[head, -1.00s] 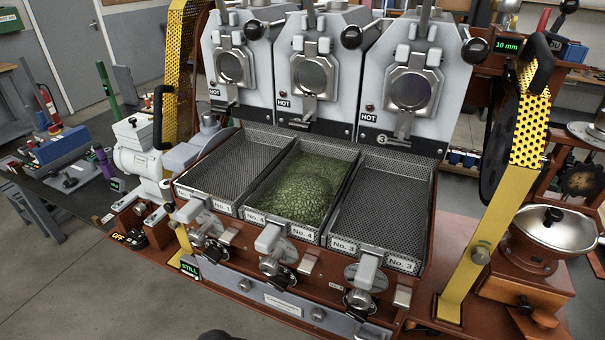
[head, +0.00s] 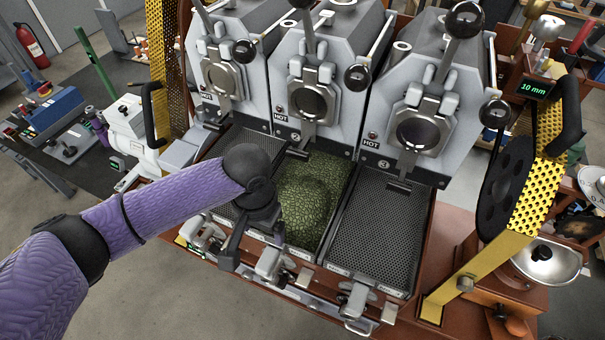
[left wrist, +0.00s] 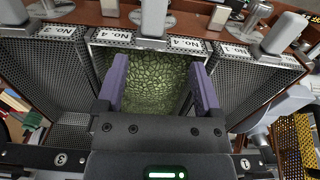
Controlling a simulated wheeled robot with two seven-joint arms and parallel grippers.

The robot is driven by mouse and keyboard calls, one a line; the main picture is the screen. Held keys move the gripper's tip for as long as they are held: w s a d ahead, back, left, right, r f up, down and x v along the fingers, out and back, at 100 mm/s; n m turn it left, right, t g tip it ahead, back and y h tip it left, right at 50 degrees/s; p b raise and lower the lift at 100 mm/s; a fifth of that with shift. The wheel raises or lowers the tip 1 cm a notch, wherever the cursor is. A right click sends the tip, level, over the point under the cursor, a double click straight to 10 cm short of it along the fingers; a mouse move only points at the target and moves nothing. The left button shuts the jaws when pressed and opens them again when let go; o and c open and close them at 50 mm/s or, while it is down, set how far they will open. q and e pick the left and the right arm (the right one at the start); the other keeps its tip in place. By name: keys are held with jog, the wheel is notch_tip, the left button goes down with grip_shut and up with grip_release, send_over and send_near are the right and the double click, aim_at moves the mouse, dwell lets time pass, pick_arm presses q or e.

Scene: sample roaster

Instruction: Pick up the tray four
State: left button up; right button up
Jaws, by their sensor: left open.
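Tray four (head: 298,252) is the middle of three mesh trays and holds green beans (head: 312,195). In the left wrist view its front plate (left wrist: 118,37) reads No. 4, and a pale grey handle (left wrist: 153,16) stands at that front edge. My left gripper (head: 254,244) is open and empty. In the head view it hangs over the front left side of tray four and covers part of the left tray. In the left wrist view its two purple fingers (left wrist: 160,88) point at the beans and front plate, one on each side. I see no contact with the tray.
Tray No. 3 (head: 380,230) lies to the right and tray No. 1 (left wrist: 240,53) to the other side, both empty. Hot roaster units (head: 310,85) with levers rise behind. A yellow guard (head: 530,170) and a metal pan (head: 545,258) stand at the right.

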aim_at(268, 257)
pick_arm(q)
jog(key=f, duration=0.2)
jog(key=s+f, duration=0.1)
jog(key=f, duration=0.1)
jog(key=shift+f+b, duration=0.15)
jog(key=shift+b, duration=0.25)
jog(key=f, duration=0.5)
jog(key=shift+s+d+f+b, duration=0.2)
jog(key=shift+s+d+b, duration=0.05)
jog(key=shift+b, duration=0.1)
grip_shut()
pick_arm(e)
jog(key=shift+s+d+f, duration=0.25)
jog(key=shift+s+f, duration=0.5)
jog(key=shift+s, duration=0.05)
